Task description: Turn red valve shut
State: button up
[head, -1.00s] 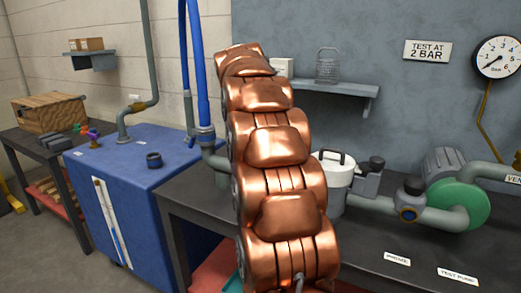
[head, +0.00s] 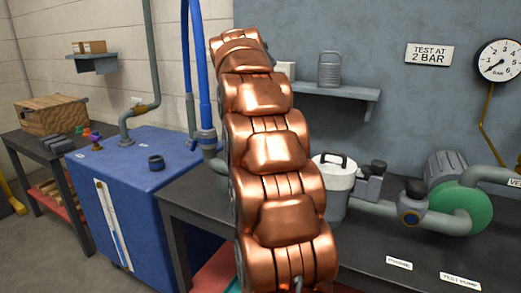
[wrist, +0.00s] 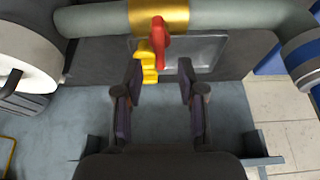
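The red valve handle (wrist: 158,43) shows in the wrist view, at the brass fitting (wrist: 172,13) on a grey pipe (wrist: 230,14). It lies across the pipe's direction in the picture. A yellow stepped piece (wrist: 149,64) sits right beside it. My gripper (wrist: 160,78) is open, with its two dark fingers spread to either side just below the handle in the picture. In the head view my copper arm fills the middle, and I cannot make out my gripper or the red valve there.
A dark bench (head: 350,255) holds a white canister (head: 335,180) and a green pump (head: 462,208). A pressure gauge (head: 498,60) hangs at the right. A blue tank (head: 150,205) stands left, with a shelf (head: 345,90) behind.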

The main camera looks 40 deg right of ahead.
jog(key=v, duration=0.7)
jog(key=shift+r, duration=0.15)
jog(key=shift+a, duration=0.1)
dwell(0.6)
jog(key=s+a+f+n+g+y, duration=0.1)
jog(key=s+a+f+n, duration=0.25)
jog(key=a+f, duration=0.45)
jog(key=s+a+f+n+y, duration=0.1)
jog(key=s+a+f+n, duration=0.35)
jog(key=a, duration=0.65)
jog(key=s+a+f+n+g+y, duration=0.1)
jog(key=s+a+f+n, duration=0.2)
jog(key=s+a+f, duration=0.55)
jog(key=s+a+f+n+g+y, duration=0.15)
jog(key=s+a+f+n, duration=0.3)
jog(key=s+f, duration=0.55)
notch_tip(320, 180, up, 22)
jog(key=s+p, duration=0.2)
jog(key=p, duration=1.8)
jog(key=shift+s+a+r+m, duration=0.15)
jog(key=shift+s+a+m, duration=0.15)
jog(key=shift+a+m, duration=0.1)
